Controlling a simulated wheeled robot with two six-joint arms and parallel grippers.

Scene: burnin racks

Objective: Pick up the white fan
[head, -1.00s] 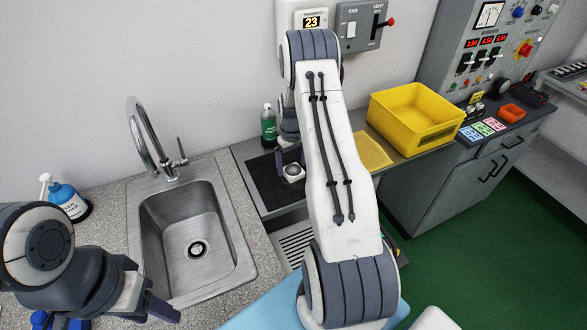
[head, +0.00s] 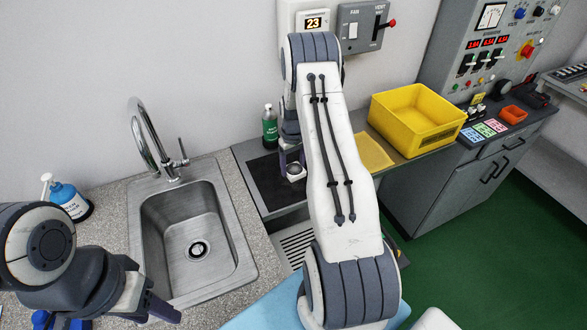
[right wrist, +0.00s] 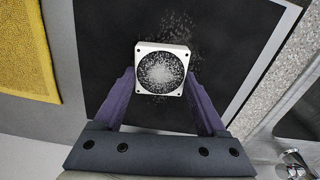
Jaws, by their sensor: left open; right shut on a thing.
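The white fan (right wrist: 162,49) is a small square frame with a dark round centre covered in pale specks. In the right wrist view it sits between the two purple fingers of my right gripper (right wrist: 162,88), which is shut on it. In the head view the fan (head: 295,172) shows small beside my right gripper (head: 291,160), over the black mat (head: 266,188); my right arm hides part of this area. I cannot tell whether the fan touches the mat. My left gripper (head: 150,304) is open and empty at the lower left, near the sink's front edge.
A steel sink (head: 150,225) with a tap lies left of the mat. A green bottle (head: 269,128) stands behind the mat. A yellow mat (head: 374,155) and yellow bin (head: 415,143) are to the right. Pale specks lie on the black mat around the fan.

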